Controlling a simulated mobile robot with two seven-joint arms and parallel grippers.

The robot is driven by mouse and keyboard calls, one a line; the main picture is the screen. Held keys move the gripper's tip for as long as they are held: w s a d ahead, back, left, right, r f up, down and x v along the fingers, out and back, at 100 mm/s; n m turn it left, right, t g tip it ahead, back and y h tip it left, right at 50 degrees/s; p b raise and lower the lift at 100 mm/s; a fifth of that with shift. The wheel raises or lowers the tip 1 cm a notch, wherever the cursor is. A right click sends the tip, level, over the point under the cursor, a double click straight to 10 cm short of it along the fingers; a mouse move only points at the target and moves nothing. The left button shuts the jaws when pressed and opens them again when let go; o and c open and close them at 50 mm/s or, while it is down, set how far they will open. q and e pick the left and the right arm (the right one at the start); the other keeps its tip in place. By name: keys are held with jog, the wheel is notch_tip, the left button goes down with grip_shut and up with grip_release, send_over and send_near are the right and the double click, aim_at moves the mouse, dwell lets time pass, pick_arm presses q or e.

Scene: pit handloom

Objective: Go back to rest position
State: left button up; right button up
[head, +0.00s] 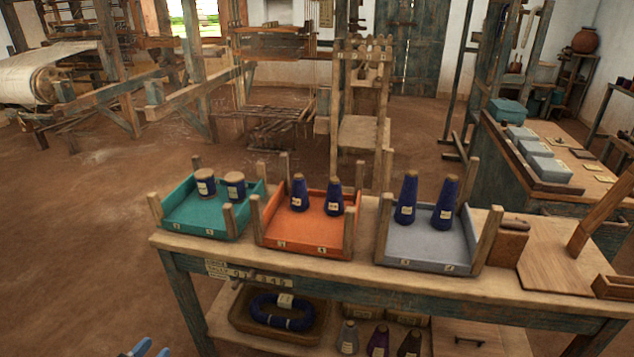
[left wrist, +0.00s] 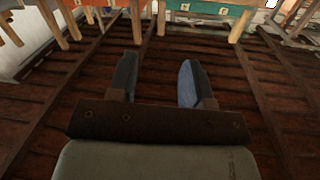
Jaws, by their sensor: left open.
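My left gripper (head: 152,349) shows only as blue fingertips at the bottom edge of the head view, over the floor in front of the table's left end. In the left wrist view the two fingers of my left gripper (left wrist: 157,77) stand apart with nothing between them, above a dark slatted floor. It is clear of the wooden table (head: 400,284). My right gripper is in neither view.
On the table stand a teal tray (head: 196,226), an orange tray (head: 300,241) and a grey tray (head: 425,259), each with two dark blue spools or cones. A shelf below holds a yarn coil (head: 281,320) and cones. Open floor lies left.

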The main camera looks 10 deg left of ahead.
pick_arm(q)
jog(key=s+d+f+m+g, duration=0.35)
jog(key=s+d+g, duration=0.45)
jog(key=s+d, duration=0.55)
jog(key=d+r+n+t, duration=0.15)
jog(key=d+n, duration=0.35)
jog(key=d, duration=0.6)
notch_tip(320, 180, up, 14)
jog(key=p, duration=1.5)
jog(key=shift+s+a+p, duration=0.2)
jog(key=shift+a+p, duration=0.1)
jog(key=shift+p, duration=0.1)
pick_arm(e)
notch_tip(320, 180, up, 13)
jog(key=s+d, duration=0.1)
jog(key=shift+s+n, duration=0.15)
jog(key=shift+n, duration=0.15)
